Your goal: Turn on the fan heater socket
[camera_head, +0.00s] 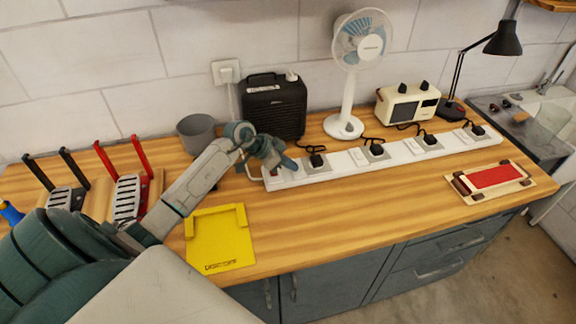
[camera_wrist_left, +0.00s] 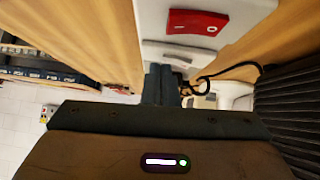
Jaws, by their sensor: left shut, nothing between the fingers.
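The white power strip (camera_head: 345,163) lies along the bench with several sockets and black plugs. The black fan heater (camera_head: 275,106) stands behind its left end, and a black plug (camera_head: 316,160) sits in a socket near it. A red switch (camera_wrist_left: 197,22) shows on the strip in the left wrist view; in the head view it is partly hidden by my gripper. My left gripper (camera_head: 284,166) is over the strip's left end, fingers shut and empty. Its fingertips (camera_wrist_left: 160,85) are close to the strip; I cannot tell whether they touch. My right gripper is not in view.
A white fan (camera_head: 347,100), a cream radio (camera_head: 407,103) and a black lamp (camera_head: 503,40) stand behind the strip. A grey cup (camera_head: 197,134) is by my left arm.

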